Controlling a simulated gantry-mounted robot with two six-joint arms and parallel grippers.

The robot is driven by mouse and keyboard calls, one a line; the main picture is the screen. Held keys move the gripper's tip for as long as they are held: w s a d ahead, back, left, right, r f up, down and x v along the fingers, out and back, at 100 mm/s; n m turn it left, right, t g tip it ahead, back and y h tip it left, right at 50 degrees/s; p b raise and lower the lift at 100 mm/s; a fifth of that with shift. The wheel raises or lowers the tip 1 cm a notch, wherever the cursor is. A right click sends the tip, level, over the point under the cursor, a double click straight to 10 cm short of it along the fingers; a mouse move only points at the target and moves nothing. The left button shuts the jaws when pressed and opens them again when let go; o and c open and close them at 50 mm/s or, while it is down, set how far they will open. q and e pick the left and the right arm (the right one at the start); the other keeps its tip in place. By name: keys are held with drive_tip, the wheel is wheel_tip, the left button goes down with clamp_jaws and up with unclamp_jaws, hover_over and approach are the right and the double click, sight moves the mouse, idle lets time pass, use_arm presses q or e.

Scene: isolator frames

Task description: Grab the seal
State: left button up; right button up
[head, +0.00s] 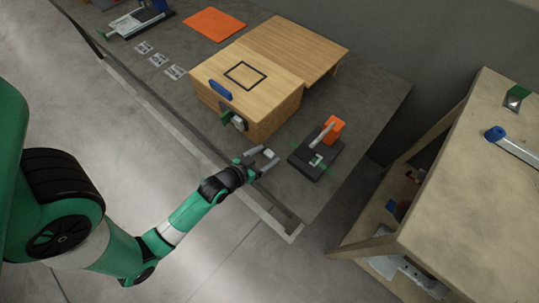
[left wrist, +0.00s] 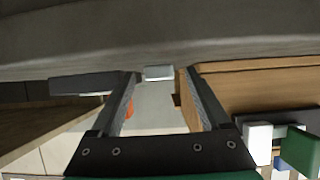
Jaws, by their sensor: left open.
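A thin black square outline (head: 245,75) lies on top of the wooden box (head: 275,79); it may be the seal, but I cannot tell for sure. My left gripper (head: 262,158) is in front of the box's near right corner, beside the dark fixture, with its jaws apart. In the left wrist view my left gripper (left wrist: 160,88) is open, with nothing visibly held. A small light grey block (left wrist: 159,72) shows beyond the fingertips. The wooden box (left wrist: 260,80) is on the right there. My right gripper is not in view.
The fixture (head: 301,158) carries an orange block (head: 334,127). A blue handle (head: 220,89) is on the box. An orange sheet (head: 214,24) and small plates (head: 159,60) lie on the grey table (head: 371,97). A wooden shelf (head: 465,190) stands at right.

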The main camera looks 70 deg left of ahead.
use_arm(q)
clamp_jaws()
idle(0.3)
drive_tip(key=shift+r, duration=0.1)
drive_tip(key=shift+r+p, duration=0.4)
drive_tip(key=shift+r, duration=0.1)
wheel_tip(320, 180, up, 3)
drive_tip(key=shift+f+p, duration=0.1)
drive_tip(key=shift+p, duration=0.8)
drive_tip(key=r+p+v, duration=0.2)
drive_tip(key=p+v, duration=0.4)
drive_tip(key=v, duration=1)
